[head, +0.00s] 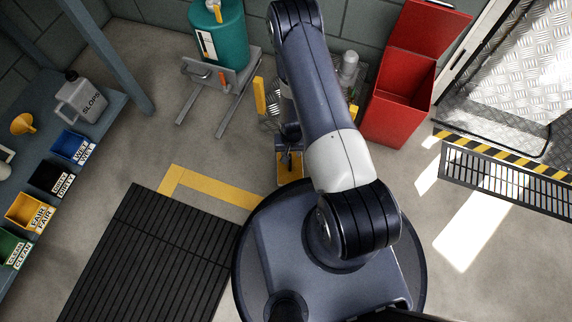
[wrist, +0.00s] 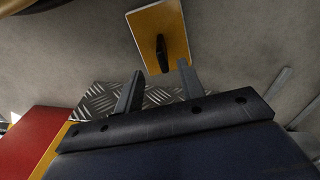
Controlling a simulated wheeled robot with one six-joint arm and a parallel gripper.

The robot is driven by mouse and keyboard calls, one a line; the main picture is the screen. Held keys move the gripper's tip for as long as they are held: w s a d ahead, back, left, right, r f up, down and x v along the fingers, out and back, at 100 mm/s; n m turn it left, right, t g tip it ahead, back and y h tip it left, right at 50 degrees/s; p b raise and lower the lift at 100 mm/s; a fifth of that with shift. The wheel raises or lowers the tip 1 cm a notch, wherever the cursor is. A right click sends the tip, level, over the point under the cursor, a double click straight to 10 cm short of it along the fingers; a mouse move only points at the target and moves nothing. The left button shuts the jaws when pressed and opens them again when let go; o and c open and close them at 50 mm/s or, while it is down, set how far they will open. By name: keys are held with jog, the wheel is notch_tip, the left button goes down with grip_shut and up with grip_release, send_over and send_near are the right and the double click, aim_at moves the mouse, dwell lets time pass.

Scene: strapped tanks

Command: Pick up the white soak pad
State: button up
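I cannot make out a white soak pad in either view; it may be hidden behind my arm or out of frame. My gripper (wrist: 160,67) is open, with its two grey fingers apart and nothing between them. Beyond the fingertips in the wrist view, a yellow plate with a dark handle-like piece (wrist: 171,18) lies on the floor. The same yellow plate shows in the head view (head: 284,171), partly hidden by my arm.
A teal tank (head: 222,40) sits on a grey stand. An open red bin (head: 392,112) stands right of my arm. The left shelf (head: 101,92) holds a SLOPS jug (head: 83,98) and several labelled bins. A dark slatted mat (head: 150,260) lies on the floor. Bare floor lies between.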

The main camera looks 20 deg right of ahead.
aim_at(291, 160)
notch_tip(291, 160, down, 6)
jog(key=shift+r+b, duration=0.2)
jog(key=shift+b, duration=0.8)
jog(key=shift+w+d+f+b, duration=0.15)
jog(key=shift+f+b, duration=0.3)
jog(key=shift+f, duration=0.45)
jog(key=shift+w+a+f+b, duration=0.1)
jog(key=shift+w+f+b, duration=0.15)
jog(key=shift+f+b, duration=0.45)
jog(key=shift+w+d+f+b, duration=0.1)
jog(key=shift+w+f+b, duration=0.15)
jog(key=shift+f, duration=0.8)
jog(key=shift+s, duration=0.1)
grip_shut()
